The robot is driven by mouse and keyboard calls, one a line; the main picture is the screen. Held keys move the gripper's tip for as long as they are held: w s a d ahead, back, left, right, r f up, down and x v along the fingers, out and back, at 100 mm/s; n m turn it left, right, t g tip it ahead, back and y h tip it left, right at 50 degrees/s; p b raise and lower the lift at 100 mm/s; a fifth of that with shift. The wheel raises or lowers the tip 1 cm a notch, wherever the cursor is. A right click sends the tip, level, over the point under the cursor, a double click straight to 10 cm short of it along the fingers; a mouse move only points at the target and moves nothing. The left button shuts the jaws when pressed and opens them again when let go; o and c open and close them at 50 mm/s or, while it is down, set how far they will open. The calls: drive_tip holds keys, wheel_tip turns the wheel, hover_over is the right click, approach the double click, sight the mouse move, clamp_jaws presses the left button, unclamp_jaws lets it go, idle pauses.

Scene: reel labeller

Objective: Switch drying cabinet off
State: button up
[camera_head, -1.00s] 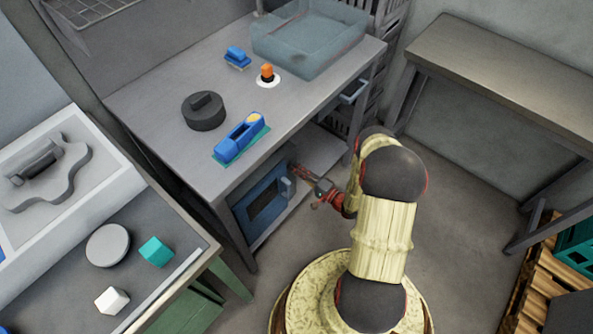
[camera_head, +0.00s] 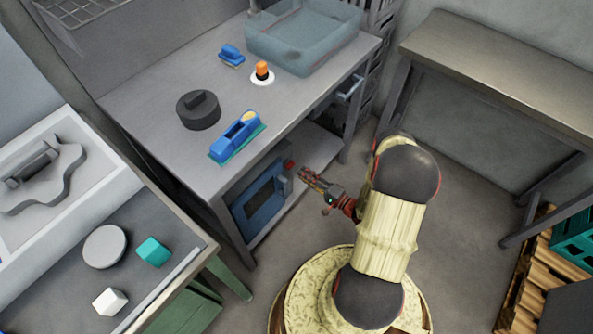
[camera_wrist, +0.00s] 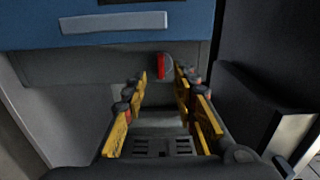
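The drying cabinet (camera_head: 262,203) stands on the shelf under the workbench, with a blue door and a grey panel beside it. A red switch (camera_head: 290,164) sits on that panel. In the wrist view the red switch (camera_wrist: 161,66) shows on the grey panel (camera_wrist: 100,66), beside the blue door (camera_wrist: 200,22) with its grey handle (camera_wrist: 113,22). My gripper (camera_head: 304,174) is in front of the panel, just right of the switch in the head view. In the wrist view my gripper (camera_wrist: 161,78) is open and empty, its fingers to either side of the switch in the picture. Contact is not visible.
The workbench top (camera_head: 165,100) overhangs the cabinet. It carries a blue tape dispenser (camera_head: 236,136), a dark round weight (camera_head: 198,110) and a clear bin (camera_head: 303,38). Another table (camera_head: 500,70) stands at right. Floor between is free.

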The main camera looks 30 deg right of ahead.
drive_tip(key=shift+v, duration=2.8)
